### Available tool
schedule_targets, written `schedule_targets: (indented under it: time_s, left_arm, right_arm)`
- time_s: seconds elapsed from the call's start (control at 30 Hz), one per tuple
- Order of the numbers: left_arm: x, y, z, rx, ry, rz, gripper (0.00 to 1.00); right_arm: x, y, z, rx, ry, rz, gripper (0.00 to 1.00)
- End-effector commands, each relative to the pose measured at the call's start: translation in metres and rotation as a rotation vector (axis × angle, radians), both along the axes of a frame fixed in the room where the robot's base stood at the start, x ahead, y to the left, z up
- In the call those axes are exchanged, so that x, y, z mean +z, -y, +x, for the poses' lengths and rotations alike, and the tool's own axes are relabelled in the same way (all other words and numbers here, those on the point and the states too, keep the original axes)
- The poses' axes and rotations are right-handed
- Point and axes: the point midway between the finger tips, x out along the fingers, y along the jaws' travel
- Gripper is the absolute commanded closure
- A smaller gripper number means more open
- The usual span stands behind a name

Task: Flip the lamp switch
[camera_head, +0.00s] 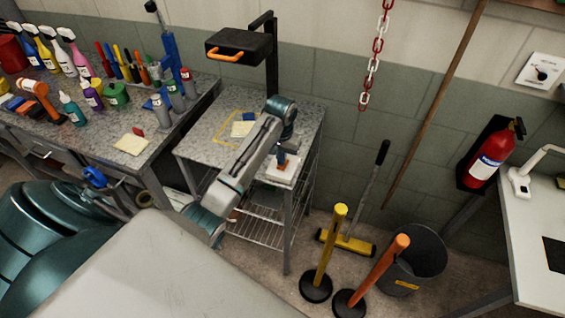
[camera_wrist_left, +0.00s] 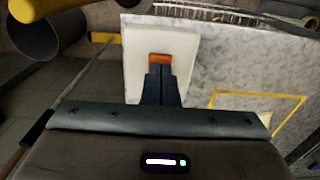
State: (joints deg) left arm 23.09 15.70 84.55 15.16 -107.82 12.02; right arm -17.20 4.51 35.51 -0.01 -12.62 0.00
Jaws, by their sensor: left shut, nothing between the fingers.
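A white switch box (camera_wrist_left: 181,42) with an orange rocker (camera_wrist_left: 159,58) lies on the small metal table (camera_head: 205,145). In the head view the white box (camera_head: 277,174) is at the table's front right corner. My left gripper (camera_head: 281,160) reaches down over it, and its dark blue fingers (camera_wrist_left: 161,72) are shut and empty. In the left wrist view the fingertips are at the orange rocker and hide part of it. I cannot tell whether they touch. A black lamp head (camera_head: 238,44) with an orange handle hangs on a post above the table. My right gripper is not in view.
A yellow-marked square with a pale pad (camera_head: 242,128) lies on the table. The left workbench (camera_head: 60,140) holds spray bottles and tools. Yellow (camera_head: 325,250) and orange (camera_head: 378,268) posts, a broom and a dark bin (camera_head: 418,258) stand right of the table.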

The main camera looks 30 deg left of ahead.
Motion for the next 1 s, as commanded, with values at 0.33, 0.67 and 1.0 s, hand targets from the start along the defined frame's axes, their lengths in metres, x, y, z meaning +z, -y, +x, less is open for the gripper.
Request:
schedule_targets:
  time_s: [0.33,0.67,1.0]
  left_arm:
    - [-0.006,0.000,0.000,0.000,0.000,0.000,1.00]
    - [-0.011,0.000,0.000,0.000,-0.001,0.000,1.00]
    - [-0.016,0.000,0.000,0.000,-0.001,0.000,1.00]
  right_arm:
    - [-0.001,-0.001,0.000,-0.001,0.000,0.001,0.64]
    - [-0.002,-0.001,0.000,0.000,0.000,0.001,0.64]
    - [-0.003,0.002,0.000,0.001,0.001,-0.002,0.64]
